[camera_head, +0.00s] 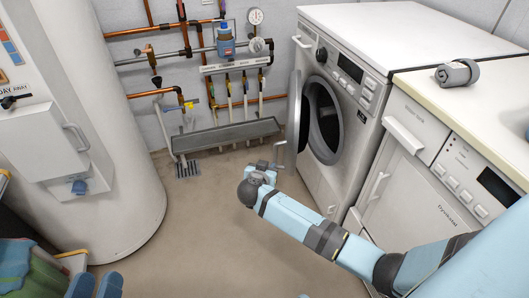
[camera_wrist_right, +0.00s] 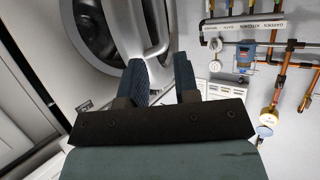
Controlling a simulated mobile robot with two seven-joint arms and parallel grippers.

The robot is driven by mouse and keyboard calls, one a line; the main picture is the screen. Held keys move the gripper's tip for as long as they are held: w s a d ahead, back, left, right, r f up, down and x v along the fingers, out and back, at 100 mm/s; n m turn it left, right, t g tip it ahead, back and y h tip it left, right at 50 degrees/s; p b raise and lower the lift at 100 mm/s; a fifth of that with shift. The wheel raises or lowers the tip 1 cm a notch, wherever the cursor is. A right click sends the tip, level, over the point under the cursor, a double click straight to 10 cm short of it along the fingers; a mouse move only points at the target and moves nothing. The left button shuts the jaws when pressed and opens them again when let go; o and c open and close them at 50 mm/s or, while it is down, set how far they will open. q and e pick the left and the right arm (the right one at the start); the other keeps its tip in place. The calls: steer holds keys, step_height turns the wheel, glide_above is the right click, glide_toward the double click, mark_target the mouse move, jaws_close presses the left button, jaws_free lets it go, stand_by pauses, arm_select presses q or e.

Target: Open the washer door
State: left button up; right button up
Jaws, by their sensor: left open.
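The white washer (camera_head: 345,75) stands at the back right. Its round door (camera_head: 294,112) is swung out from the dark opening (camera_head: 325,118) and shows nearly edge-on. My right gripper (camera_head: 264,170) is low in front of the door's lower edge. In the right wrist view its two dark blue fingers (camera_wrist_right: 166,72) are apart, with the grey door handle (camera_wrist_right: 158,40) just beyond them. I see no grip on it; contact is unclear.
A second white appliance (camera_head: 410,165) under a counter with a rolled grey towel (camera_head: 457,73) adjoins the washer. Pipes and gauges (camera_head: 225,50) line the back wall above a grey trough (camera_head: 225,135). A large white tank (camera_head: 85,110) stands left. The middle floor is clear.

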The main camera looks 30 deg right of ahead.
mark_target(275, 155)
steer(key=b+x, duration=0.6)
steer(key=x, duration=0.6)
steer(key=shift+d+f, duration=0.1)
steer(key=shift+f, duration=0.1)
arm_select(q)
steer(key=f+m, duration=0.1)
steer(key=w+f+m, duration=0.1)
steer(key=w+a+f+m, duration=0.1)
steer(key=f, duration=0.1)
steer(key=shift+h+b, duration=0.3)
arm_select(e)
steer(key=shift+w+d, duration=0.3)
arm_select(q)
steer(key=shift+r, duration=0.1)
arm_select(e)
jaws_close()
